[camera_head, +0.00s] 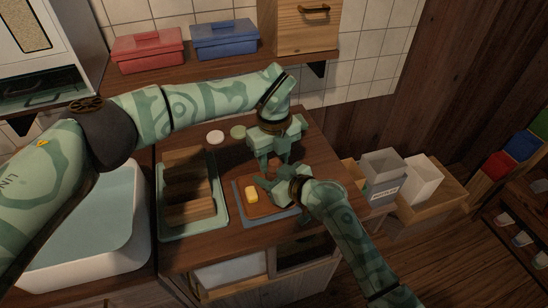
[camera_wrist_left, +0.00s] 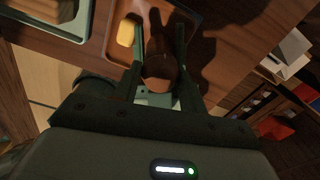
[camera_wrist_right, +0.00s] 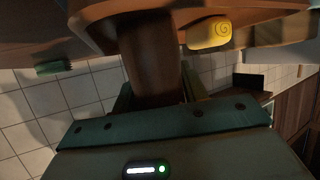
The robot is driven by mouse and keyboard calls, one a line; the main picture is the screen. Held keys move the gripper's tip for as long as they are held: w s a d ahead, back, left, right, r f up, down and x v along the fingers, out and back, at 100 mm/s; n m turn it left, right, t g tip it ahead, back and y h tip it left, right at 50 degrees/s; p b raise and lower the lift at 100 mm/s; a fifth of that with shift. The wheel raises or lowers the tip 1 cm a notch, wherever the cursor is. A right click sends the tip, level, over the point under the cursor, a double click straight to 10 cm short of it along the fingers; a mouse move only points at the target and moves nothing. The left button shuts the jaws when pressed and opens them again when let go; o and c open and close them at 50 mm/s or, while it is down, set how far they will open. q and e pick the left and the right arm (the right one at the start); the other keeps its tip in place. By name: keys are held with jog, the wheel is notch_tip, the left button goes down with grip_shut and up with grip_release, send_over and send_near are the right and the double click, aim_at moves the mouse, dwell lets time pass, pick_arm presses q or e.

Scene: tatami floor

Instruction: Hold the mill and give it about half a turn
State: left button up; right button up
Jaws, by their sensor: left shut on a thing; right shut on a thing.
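The mill is a brown, rounded wooden piece. In the left wrist view its top (camera_wrist_left: 160,70) sits between the fingers of my left gripper (camera_wrist_left: 160,48). In the right wrist view its brown shaft (camera_wrist_right: 152,62) runs between the fingers of my right gripper (camera_wrist_right: 157,90). Both grippers are shut on it. In the head view my left gripper (camera_head: 274,160) comes from above and my right gripper (camera_head: 275,184) is just below it, from the side. The mill is hidden by them there.
A small brown tray (camera_head: 244,208) with a yellow block (camera_head: 251,195) lies beside the grippers. A green-rimmed tray (camera_head: 222,212) with brown boards is to its left. Two small discs lie behind. A white basin (camera_head: 140,235) is far left; grey (camera_head: 383,170) and white bins stand right.

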aim_at(274, 160)
pick_arm(q)
jog(key=shift+m, duration=0.8)
jog(key=o, duration=1)
notch_tip(274, 160, up, 12)
jog(key=shift+r, duration=0.1)
pick_arm(e)
jog(key=o, duration=1.1)
